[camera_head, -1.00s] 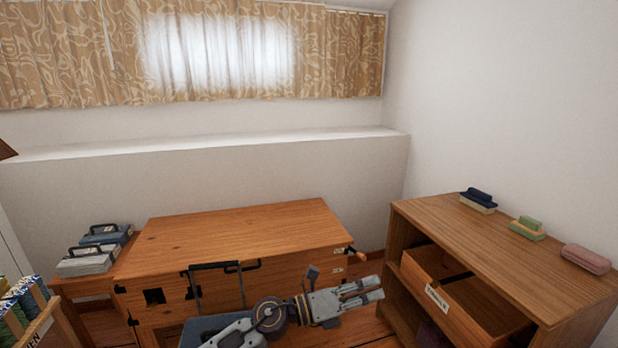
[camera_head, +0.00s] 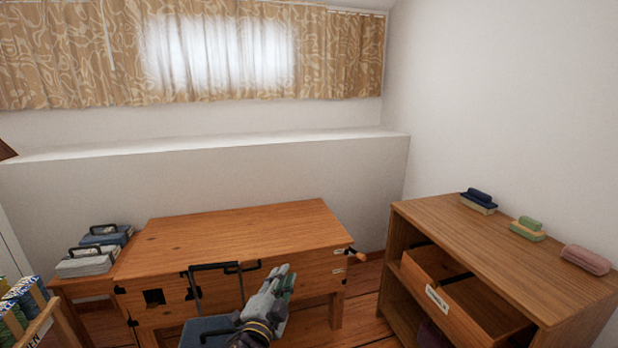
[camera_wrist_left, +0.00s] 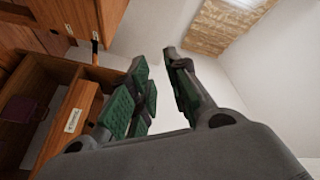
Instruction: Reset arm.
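My left gripper (camera_head: 280,284) is in front of the wooden workbench, low in the head view, with its fingers pointing up and away. In the left wrist view its green-padded fingers (camera_wrist_left: 157,62) are apart with nothing between them, so it is open and empty. It touches nothing that I can see. My right gripper is in neither view.
The workbench (camera_head: 235,232) stands against the low wall. At right is a wooden cabinet (camera_head: 505,240) with a pulled-out drawer (camera_head: 455,300); several brushes or blocks (camera_head: 478,201) lie on top. Blue and grey cases (camera_head: 85,264) sit at left. Floor shows between bench and cabinet.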

